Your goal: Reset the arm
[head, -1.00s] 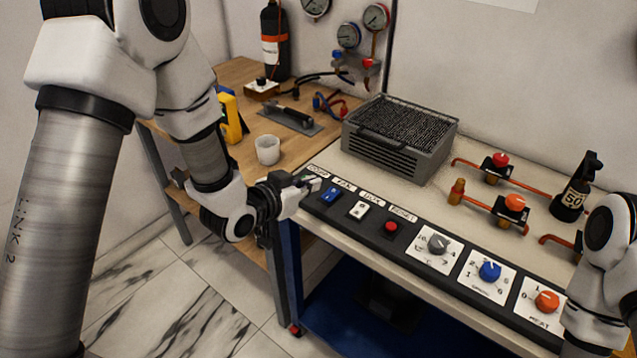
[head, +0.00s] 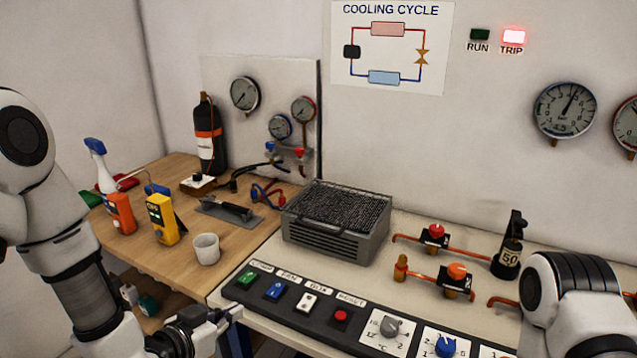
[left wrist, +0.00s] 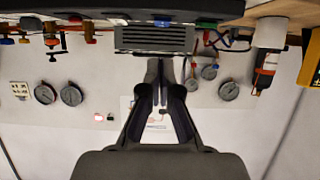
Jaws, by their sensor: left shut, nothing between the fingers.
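My left gripper (head: 228,318) is at the lower left in the head view, beside the left end of the switch panel (head: 312,312). It is shut and empty; its fingers also show in the left wrist view (left wrist: 160,82). The panel carries a green switch (head: 247,278), a blue switch (head: 276,291), a white switch (head: 307,302) and a red button (head: 341,315) under the word RESET. The gripper appears apart from them. My right arm (head: 580,305) shows at the lower right; its gripper is out of view.
A TRIP lamp (head: 513,37) glows red next to a dark RUN lamp (head: 480,34). A finned grey unit (head: 335,222) stands behind the panel. A white cup (head: 206,249), yellow meter (head: 162,219) and black bottle (head: 209,136) stand on the wooden bench (head: 150,245).

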